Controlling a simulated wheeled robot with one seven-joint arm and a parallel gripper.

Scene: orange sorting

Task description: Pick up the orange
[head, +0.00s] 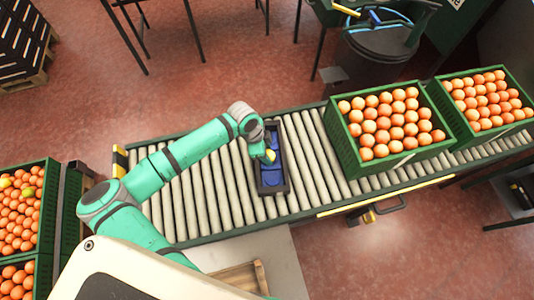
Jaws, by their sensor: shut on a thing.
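My gripper (268,153) is over a narrow dark tray (286,183) with a blue inside, which lies across the roller conveyor. The gripper is shut on a small yellowish round thing (270,156), which I take to be the orange. Most of it is hidden by the gripper and wrist. I cannot tell whether it touches the tray. My green arm reaches in from the lower left.
Two green crates full of oranges, a nearer one (362,161) and a farther one (466,143), stand on the conveyor (222,190) at right. More orange crates (48,205) stand at left. A wooden box (240,277) sits at bottom. Rollers beside the tray are clear.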

